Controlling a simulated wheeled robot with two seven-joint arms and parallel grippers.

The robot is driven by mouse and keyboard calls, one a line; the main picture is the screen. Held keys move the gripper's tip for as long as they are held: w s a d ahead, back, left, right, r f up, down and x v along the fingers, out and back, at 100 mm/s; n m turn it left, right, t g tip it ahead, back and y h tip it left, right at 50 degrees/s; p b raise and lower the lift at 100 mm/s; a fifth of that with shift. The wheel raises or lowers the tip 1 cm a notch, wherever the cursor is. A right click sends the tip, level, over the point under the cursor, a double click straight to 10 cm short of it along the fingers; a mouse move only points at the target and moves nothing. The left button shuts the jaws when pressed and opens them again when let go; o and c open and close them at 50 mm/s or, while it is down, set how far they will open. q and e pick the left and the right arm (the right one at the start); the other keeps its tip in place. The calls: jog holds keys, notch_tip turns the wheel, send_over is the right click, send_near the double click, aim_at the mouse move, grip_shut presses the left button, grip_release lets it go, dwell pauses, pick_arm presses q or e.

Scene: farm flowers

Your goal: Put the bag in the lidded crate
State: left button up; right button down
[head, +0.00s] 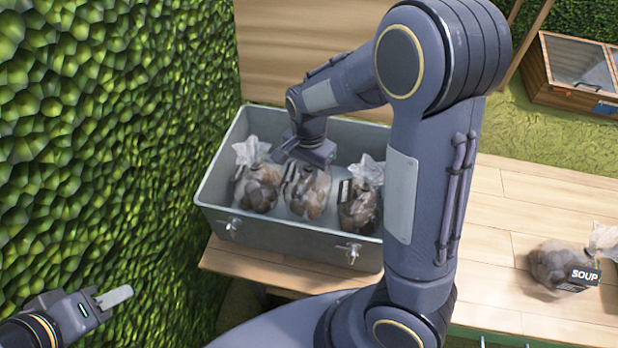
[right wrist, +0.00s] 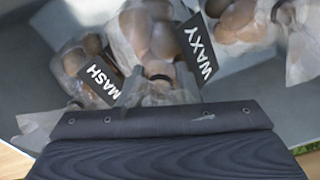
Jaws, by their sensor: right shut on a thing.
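The grey metal crate (head: 290,238) with latches on its front stands open at the top in the head view. Three clear bags of potatoes are inside it, side by side. My right gripper (head: 308,160) reaches down into the crate and is shut on the neck of the middle bag (head: 307,192). In the right wrist view this bag (right wrist: 145,38) appears to carry the WAXY label. The bag marked MASH (right wrist: 78,62) is beside it. I cannot tell whether the held bag touches the crate floor. My left gripper (head: 110,298) is at the lower left, away from the crate.
A bag labelled SOUP (head: 556,266) lies on the wooden table (head: 510,215) at the right. A leafy hedge (head: 110,130) rises close to the crate's left side. A wooden cold frame (head: 570,75) stands at the back right. My right arm hides part of the crate.

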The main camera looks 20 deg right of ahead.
aim_at(309, 177)
jog(key=shift+f, duration=1.65)
jog(key=shift+f+b, duration=0.15)
jog(key=shift+b, duration=0.2)
jog(key=c, duration=1.1)
grip_release()
